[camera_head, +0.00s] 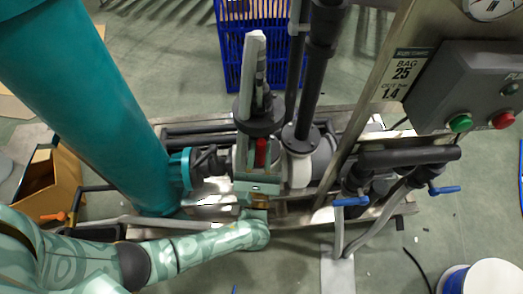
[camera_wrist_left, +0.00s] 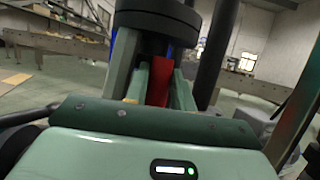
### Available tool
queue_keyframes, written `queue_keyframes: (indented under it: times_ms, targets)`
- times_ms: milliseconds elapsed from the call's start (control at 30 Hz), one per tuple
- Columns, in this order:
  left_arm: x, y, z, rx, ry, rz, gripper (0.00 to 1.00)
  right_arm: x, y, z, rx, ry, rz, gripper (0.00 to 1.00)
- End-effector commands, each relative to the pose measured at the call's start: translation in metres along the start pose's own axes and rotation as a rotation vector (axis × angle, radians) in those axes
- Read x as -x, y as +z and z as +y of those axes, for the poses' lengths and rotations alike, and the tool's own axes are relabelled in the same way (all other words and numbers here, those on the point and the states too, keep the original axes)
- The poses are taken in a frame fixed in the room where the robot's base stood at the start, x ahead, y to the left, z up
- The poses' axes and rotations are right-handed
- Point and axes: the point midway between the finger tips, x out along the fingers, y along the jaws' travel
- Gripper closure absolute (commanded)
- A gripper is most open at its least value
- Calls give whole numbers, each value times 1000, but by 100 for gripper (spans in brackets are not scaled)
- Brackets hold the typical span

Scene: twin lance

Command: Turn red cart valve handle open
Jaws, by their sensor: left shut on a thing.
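The red valve handle (camera_head: 261,152) sits on the cart's pipework near the centre of the head view, just below a black flange (camera_head: 259,118). My left gripper (camera_head: 260,170) reaches it from below and is shut on it. In the left wrist view the red handle (camera_wrist_left: 160,80) stands between the two pale green fingers (camera_wrist_left: 161,92), under a dark round flange. The fingers and gripper body hide its lower part. I cannot tell how far it is turned. My right gripper is not in view.
A grey panel (camera_head: 468,85) with green and red buttons stands at the right. Blue-handled valves (camera_head: 350,201) sit at the lower right. Dark vertical pipes (camera_head: 316,70) rise beside the handle. A blue crate (camera_head: 232,45) is behind, and a cardboard box (camera_head: 62,185) is at the left.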

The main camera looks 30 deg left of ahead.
Motion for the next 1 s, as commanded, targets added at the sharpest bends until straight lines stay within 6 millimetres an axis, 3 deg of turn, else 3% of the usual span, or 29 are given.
queue_keyframes:
  times_ms: [533, 567, 600, 1000]
  targets:
    - [3, -3, 1, 19, 8, 4, 98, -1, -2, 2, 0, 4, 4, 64]
    - [3, -3, 1, 19, 8, 4, 67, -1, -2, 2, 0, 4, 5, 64]
    - [3, -3, 1, 18, 8, 4, 56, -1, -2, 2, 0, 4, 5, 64]
    - [9, -1, 1, 18, 8, 1, 54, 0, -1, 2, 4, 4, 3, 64]
